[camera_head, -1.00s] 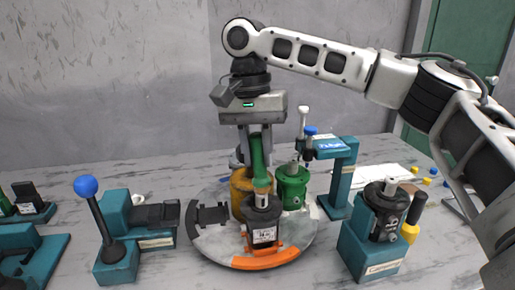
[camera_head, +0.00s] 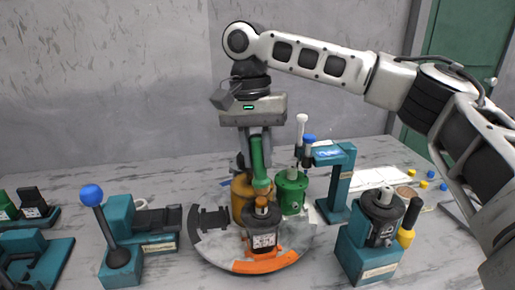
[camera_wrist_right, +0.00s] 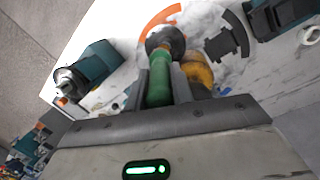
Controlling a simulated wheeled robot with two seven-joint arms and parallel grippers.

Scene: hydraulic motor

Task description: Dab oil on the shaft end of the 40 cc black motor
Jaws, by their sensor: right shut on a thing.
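A black motor (camera_head: 263,240) with a white label stands upright on the round turntable (camera_head: 212,248), by its orange segment. The label is too small to read for its size. My right gripper (camera_head: 257,143) is above it, shut on a green-handled applicator (camera_head: 258,165) that points down at the motor's shaft end (camera_head: 262,203). The shaft end looks amber-orange; I cannot tell if the tip touches it. The right wrist view also shows the green handle (camera_wrist_right: 159,85) between the fingers, with the motor beyond. Another black motor (camera_head: 381,215) sits on a teal stand. My left gripper is not in view.
A yellow motor (camera_head: 240,194) and a green motor (camera_head: 291,192) stand behind on the turntable. A teal post stand (camera_head: 341,183) rises at right. A teal fixture with a blue-ball lever (camera_head: 92,195) is at left.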

